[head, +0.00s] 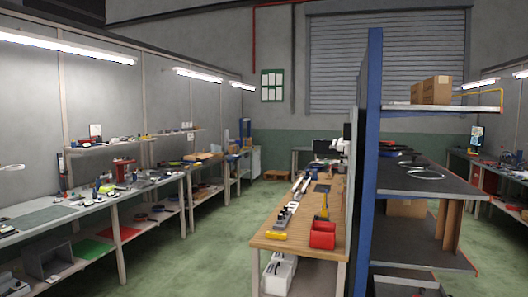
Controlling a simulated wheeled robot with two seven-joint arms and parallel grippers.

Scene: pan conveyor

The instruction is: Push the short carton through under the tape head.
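Neither of my grippers is in the head view. Two brown cartons (432,90) stand side by side on the top shelf at the right. Another brown carton (406,208) sits lower on the same rack. I cannot tell whether any of these is the short carton. I cannot make out a tape head in this view.
A wooden bench (272,243) in the middle holds a red bin (323,235) and several tools. A blue-posted rack (373,160) stands to its right. A long workbench (140,187) runs along the left wall. Green floor (205,250) between the benches is clear.

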